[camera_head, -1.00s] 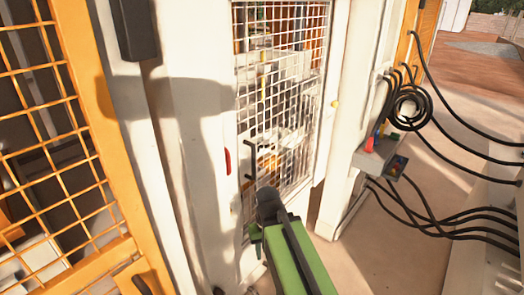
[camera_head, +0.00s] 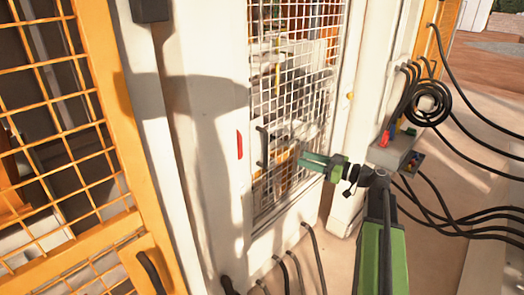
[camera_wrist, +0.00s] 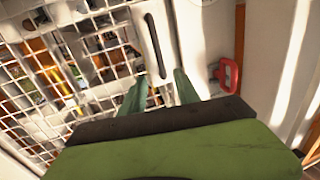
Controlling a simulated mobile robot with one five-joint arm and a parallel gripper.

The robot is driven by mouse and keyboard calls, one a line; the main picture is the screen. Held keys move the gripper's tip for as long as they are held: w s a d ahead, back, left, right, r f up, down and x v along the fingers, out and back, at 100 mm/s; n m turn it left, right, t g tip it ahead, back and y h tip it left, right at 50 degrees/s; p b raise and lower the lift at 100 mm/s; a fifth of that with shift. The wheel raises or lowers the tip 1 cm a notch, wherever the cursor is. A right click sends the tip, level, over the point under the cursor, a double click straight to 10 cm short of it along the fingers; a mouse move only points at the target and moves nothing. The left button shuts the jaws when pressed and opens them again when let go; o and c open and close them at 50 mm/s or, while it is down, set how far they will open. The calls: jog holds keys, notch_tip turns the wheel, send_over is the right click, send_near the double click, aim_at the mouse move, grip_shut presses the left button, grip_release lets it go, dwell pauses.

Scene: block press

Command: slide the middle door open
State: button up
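The middle door (camera_head: 253,215) is a white-framed panel with white wire mesh. It appears shut, though its edge is hard to judge. Its black vertical bar handle (camera_head: 263,147) sits on the left side of the mesh; it also shows in the wrist view (camera_wrist: 154,45). My gripper (camera_head: 303,159) is open and empty to the right of the handle, its green fingers pointing left toward it. In the wrist view my gripper (camera_wrist: 160,78) has its fingertips apart, with the handle ahead between them. I see no contact.
A small red handle (camera_head: 239,144) is on the white frame left of the black one, also in the wrist view (camera_wrist: 229,75). An orange mesh door (camera_head: 108,130) stands at left. Black cables (camera_head: 460,215) and a control box (camera_head: 390,155) are at right. Shelves show behind the mesh.

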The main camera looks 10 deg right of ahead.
send_over(265, 164)
jog(key=shift+w+d+r, duration=0.1)
jog(key=shift+w+d, duration=0.05)
jog(key=shift+w, duration=0.2)
grip_shut()
dwell(0.3)
dwell(1.1)
